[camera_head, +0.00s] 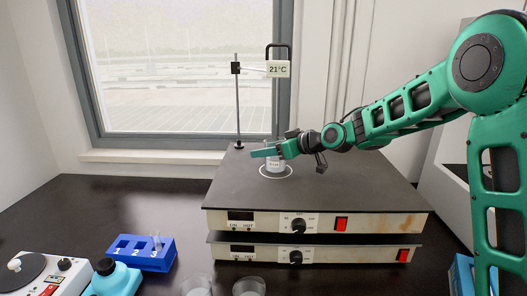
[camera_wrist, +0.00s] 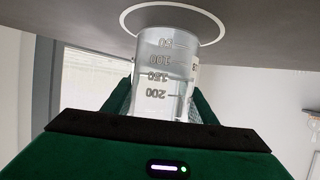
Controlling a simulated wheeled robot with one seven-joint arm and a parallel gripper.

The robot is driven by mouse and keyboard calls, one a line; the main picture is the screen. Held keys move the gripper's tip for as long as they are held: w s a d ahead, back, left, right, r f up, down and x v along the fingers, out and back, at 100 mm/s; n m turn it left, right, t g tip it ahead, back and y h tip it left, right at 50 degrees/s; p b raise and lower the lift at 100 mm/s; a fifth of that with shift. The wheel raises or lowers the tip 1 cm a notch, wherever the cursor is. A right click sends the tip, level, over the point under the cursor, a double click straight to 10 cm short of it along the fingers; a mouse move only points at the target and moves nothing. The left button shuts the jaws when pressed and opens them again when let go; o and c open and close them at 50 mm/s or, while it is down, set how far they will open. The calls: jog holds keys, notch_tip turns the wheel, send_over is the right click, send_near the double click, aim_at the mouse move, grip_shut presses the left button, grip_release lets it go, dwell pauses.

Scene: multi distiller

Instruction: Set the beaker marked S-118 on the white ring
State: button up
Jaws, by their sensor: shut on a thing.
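A clear glass beaker (camera_head: 273,165) with a label too small to read for certain stands at the white ring (camera_head: 289,174) on the dark hotplate top. In the wrist view the beaker (camera_wrist: 165,72) shows volume marks and sits between my fingers, with its base over or on the white ring (camera_wrist: 213,27); I cannot tell if it touches the plate. The beaker looks upright in the head view. My gripper (camera_head: 270,152) is shut on the beaker near its upper part. Part of the beaker is hidden by the fingers.
The hotplate (camera_head: 330,190) is stacked on a second unit (camera_head: 270,250). A stand with a 21°C display (camera_head: 278,69) rises behind the ring.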

jog(key=shift+f, duration=0.2)
jog(key=o, duration=1.3)
jog(key=shift+o, duration=0.2)
jog(key=shift+f, duration=0.1)
jog(key=shift+s+d, duration=0.1)
